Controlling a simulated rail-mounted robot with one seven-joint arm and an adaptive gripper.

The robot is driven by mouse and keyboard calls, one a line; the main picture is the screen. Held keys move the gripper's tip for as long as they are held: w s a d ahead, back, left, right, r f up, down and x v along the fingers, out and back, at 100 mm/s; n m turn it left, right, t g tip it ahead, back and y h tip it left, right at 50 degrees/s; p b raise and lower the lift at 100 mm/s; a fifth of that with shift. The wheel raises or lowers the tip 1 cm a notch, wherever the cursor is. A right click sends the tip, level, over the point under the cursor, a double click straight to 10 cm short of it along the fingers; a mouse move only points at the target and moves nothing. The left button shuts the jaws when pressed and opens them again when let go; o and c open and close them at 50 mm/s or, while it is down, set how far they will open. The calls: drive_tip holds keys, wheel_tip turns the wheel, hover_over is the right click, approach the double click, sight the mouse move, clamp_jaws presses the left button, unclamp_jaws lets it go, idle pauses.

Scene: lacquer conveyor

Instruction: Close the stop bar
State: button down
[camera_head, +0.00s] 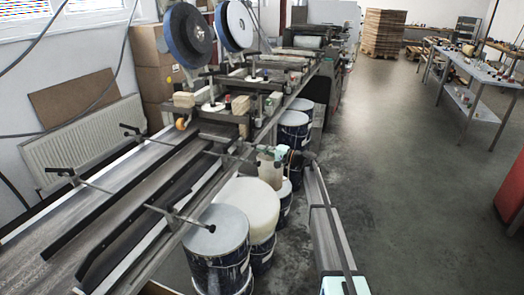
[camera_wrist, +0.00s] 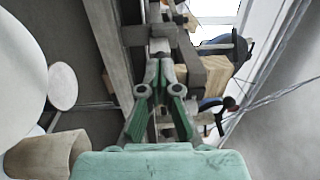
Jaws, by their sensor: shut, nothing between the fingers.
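My gripper (camera_head: 281,153) is at the conveyor's right edge in the head view, above the paint buckets. In the wrist view my gripper (camera_wrist: 159,66) has its green fingers together, with nothing held. A dark metal bar and bracket (camera_wrist: 163,32) lie just beyond the fingertips there; I cannot tell whether they touch. In the head view a thin dark bar (camera_head: 232,155) reaches from the conveyor towards my gripper. I cannot tell for sure which part is the stop bar, or its exact position.
The conveyor (camera_head: 55,226) runs along the left, with rods and dark knobs (camera_head: 211,228) over its edges. Buckets (camera_head: 217,252) stand close below its right side. Blue reels (camera_head: 187,35) rise above the machine.

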drive_tip(key=r+b+v, duration=0.1)
drive_tip(key=b+v, duration=0.3)
drive_tip(key=v, duration=1)
drive_tip(key=s+a+f+n+g+h, duration=0.1)
drive_tip(key=s+f+g+h, duration=0.35)
drive_tip(key=s+f, duration=1.4)
drive_tip(key=s+f+g+h, duration=0.3)
drive_tip(key=s+f+h, duration=0.3)
drive_tip(key=s+f, duration=1.25)
drive_tip(key=s+f+n+g+h, duration=0.1)
drive_tip(key=s+f, duration=0.3)
drive_tip(key=s, duration=1)
drive_tip(key=s+d+f+n+g+h+p, duration=0.1)
drive_tip(key=s+f+g+h, duration=0.2)
drive_tip(key=s, duration=1.1)
drive_tip(key=s+d+f+n+g+h+p, duration=0.1)
drive_tip(key=s+f+n+g+h, duration=0.1)
drive_tip(key=s, duration=1.2)
wheel_tip(320, 180, down, 3)
drive_tip(key=shift+d+r+g, duration=0.15)
drive_tip(key=shift+g, duration=0.4)
